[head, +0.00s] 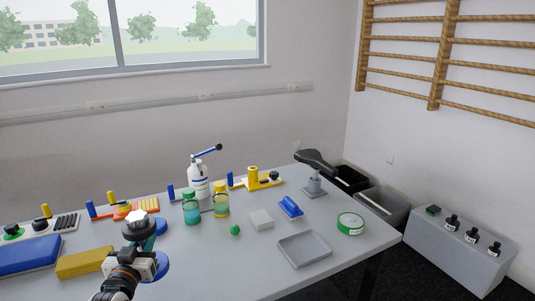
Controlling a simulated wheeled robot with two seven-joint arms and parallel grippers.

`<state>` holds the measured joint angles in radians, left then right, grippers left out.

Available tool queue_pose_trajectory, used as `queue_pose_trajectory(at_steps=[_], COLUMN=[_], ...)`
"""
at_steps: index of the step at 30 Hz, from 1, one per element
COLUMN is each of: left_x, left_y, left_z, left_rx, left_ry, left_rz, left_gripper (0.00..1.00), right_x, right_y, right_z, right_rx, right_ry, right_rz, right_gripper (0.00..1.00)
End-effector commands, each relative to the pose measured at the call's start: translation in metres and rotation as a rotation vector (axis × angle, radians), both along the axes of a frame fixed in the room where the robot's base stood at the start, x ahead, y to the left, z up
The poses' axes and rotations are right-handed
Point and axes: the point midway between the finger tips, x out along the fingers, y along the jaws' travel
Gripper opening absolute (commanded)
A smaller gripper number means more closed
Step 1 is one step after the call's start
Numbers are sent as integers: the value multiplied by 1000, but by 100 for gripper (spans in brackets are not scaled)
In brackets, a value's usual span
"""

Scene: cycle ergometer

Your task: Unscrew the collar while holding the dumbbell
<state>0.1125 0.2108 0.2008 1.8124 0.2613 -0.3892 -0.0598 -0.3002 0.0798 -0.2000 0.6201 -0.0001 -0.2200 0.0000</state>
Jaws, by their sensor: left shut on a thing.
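My left gripper (147,261) rises from the bottom, left of centre, over the front of the table. It is shut on an upright dumbbell, whose dark round weight (134,230) shows just above the jaws. A pale, many-sided piece (139,216), which looks like the collar, sits on top of the weight. A teal part (150,243) shows between weight and gripper. The jaws and the dumbbell's lower part are hidden behind the gripper body. My right gripper is not in view.
Blue rounded pieces (161,226) lie close beside the dumbbell. A yellow block (85,263) and blue pad (28,256) are left. A grey tray (305,249) is empty.

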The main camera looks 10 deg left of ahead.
Motion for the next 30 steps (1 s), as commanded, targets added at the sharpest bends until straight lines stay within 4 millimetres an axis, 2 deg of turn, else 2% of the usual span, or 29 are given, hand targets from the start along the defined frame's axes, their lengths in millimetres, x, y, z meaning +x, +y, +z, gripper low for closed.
queue_pose_trajectory(at_steps=[5, 8, 12, 16, 21, 24, 30], left_x=[-21, -42, -80, -123, -175, -197, -220], left_y=[-28, -52, -89, -124, -158, -169, -179], left_z=[-17, -30, -46, -54, -48, -41, -31], left_rx=[-3, -4, -6, -7, -6, -5, -2], left_ry=[-3, -2, -2, -1, -5, -5, -7], left_rz=[-31, -55, -92, -121, -136, -135, -128], left_gripper=[0, 0, 0, 0, 0, 0, 0], right_x=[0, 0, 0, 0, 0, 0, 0], right_y=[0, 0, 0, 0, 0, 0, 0], right_z=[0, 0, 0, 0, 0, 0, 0], right_rx=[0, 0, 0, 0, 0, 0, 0], right_ry=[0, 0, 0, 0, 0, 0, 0], right_rz=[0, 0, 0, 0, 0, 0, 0], right_gripper=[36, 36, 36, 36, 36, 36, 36])
